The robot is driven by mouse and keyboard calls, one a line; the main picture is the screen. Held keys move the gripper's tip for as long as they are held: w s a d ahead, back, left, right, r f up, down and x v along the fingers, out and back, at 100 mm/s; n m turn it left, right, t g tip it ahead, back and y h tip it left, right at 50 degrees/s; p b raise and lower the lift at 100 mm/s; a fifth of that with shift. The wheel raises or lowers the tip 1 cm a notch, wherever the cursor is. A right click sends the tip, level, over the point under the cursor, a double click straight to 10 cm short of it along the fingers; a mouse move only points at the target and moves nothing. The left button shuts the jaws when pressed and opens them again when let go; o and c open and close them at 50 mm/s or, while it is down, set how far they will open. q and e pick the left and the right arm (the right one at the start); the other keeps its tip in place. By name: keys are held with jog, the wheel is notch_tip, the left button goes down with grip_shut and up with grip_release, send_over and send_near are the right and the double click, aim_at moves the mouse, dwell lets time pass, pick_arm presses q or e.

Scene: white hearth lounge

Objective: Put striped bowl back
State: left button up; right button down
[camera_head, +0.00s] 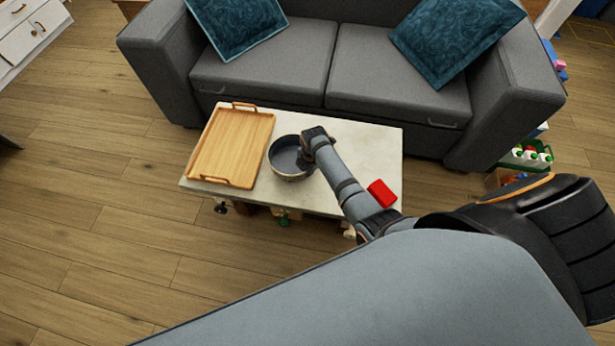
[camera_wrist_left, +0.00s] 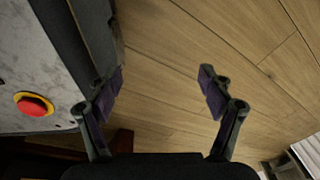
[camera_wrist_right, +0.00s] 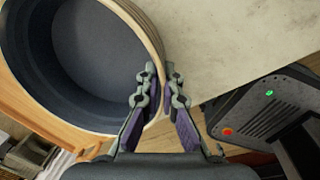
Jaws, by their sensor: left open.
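The bowl (camera_head: 281,165), dark grey inside with a light tan rim and wall, sits at the table's middle, just right of the wooden tray (camera_head: 222,146). Whether it rests on the tabletop or slightly above is unclear. My right gripper (camera_head: 303,162) is at the bowl's right side. In the right wrist view, its fingers (camera_wrist_right: 160,82) are closed together on the rim of the bowl (camera_wrist_right: 85,55), one inside and one outside. Stripes are hard to make out. My left gripper (camera_wrist_left: 162,76) is open and empty above the wooden floor; it is out of the head view.
A pale stone-topped table (camera_head: 345,140) stands before a grey sofa (camera_head: 300,60). A red block (camera_head: 381,193) lies near its right front edge, beside my right arm. A green crate with bottles (camera_head: 527,155) stands at right.

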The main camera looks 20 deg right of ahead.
jog(key=shift+f+b, duration=0.35)
jog(key=shift+f, duration=0.55)
jog(key=shift+w+f, duration=0.1)
pick_arm(q)
jog(key=w, duration=0.2)
jog(key=shift+w+f, duration=0.35)
jog(key=shift+f, duration=0.05)
pick_arm(e)
jog(key=shift+r, duration=0.2)
jog(key=shift+f, duration=0.15)
jog(key=c, duration=1.5)
grip_release()
